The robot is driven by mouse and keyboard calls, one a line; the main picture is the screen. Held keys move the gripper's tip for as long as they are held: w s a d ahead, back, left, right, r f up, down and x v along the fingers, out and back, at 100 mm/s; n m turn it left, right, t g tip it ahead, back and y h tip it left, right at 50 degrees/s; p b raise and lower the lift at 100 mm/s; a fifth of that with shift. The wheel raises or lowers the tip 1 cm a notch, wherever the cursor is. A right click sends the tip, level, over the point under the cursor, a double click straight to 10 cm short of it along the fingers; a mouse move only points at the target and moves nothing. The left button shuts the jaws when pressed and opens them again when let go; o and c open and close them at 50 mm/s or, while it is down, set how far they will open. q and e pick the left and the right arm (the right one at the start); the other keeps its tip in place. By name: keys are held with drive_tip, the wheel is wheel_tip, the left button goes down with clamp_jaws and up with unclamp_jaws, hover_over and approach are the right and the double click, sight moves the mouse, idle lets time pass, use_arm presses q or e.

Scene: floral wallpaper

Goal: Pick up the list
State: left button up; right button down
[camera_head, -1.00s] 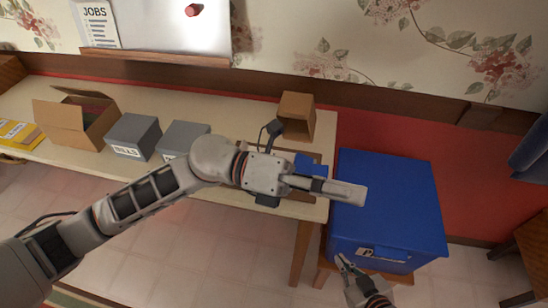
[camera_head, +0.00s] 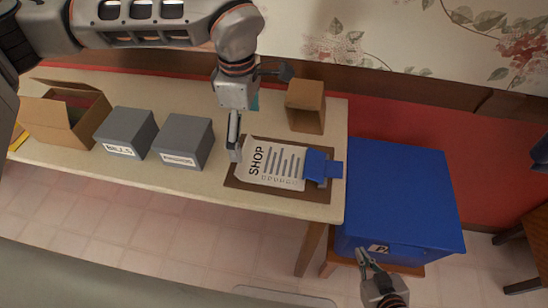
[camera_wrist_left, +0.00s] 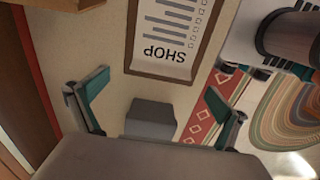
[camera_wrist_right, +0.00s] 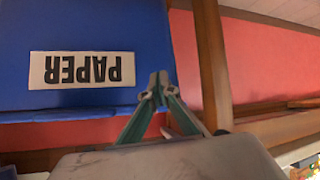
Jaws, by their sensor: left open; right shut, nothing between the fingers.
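The list is a white sheet headed SHOP (camera_head: 274,165). It lies on a brown clipboard (camera_head: 240,187) with a blue clip on its right side, on the table. The list also shows upside down in the left wrist view (camera_wrist_left: 170,40). My left gripper (camera_head: 234,150) is above the table at the list's left edge, its fingers pointing down. In the left wrist view its fingers (camera_wrist_left: 155,100) are spread wide with nothing held. My right gripper (camera_head: 362,258) is low in front of the blue box. Its fingertips meet in the right wrist view (camera_wrist_right: 158,82), with nothing between them.
Two grey boxes (camera_head: 126,133) (camera_head: 183,142) and an open cardboard box (camera_head: 62,115) stand left of the clipboard. A small brown box (camera_head: 306,106) stands behind it. The large blue box (camera_head: 405,195), labelled PAPER (camera_wrist_right: 82,69), is right of the table.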

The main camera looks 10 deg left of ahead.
sight(248, 157)
use_arm(q)
drive_tip(key=f, duration=0.7)
drive_tip(key=shift+s+a+f, duration=0.15)
drive_tip(key=shift+s+f, duration=0.1)
drive_tip(key=shift+f, duration=0.05)
drive_tip(key=c, duration=0.8)
